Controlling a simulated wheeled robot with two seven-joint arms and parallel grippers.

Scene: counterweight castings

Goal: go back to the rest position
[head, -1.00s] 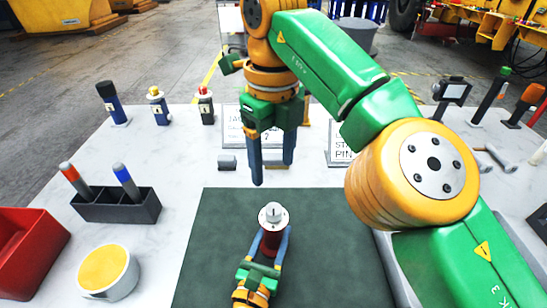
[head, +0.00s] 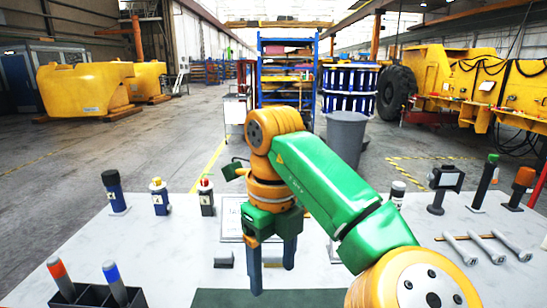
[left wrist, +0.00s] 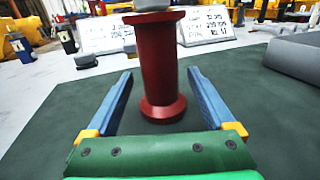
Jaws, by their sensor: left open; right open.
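My left gripper (left wrist: 160,74) shows only in the left wrist view. Its blue fingers are spread wide, one on each side of a red spool-shaped piece (left wrist: 160,65), with a gap to each. The spool stands upright on the dark green mat (left wrist: 270,125). A grey part sits on its top, cut off by the picture edge.
Dark blue, yellow-topped and red-topped containers (head: 114,192) stand at the table's back left. A black holder (head: 92,296) with two markers is at front left. Bolts (head: 487,247) lie at right, before several upright tools. A grey bin (head: 346,138) stands behind the table.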

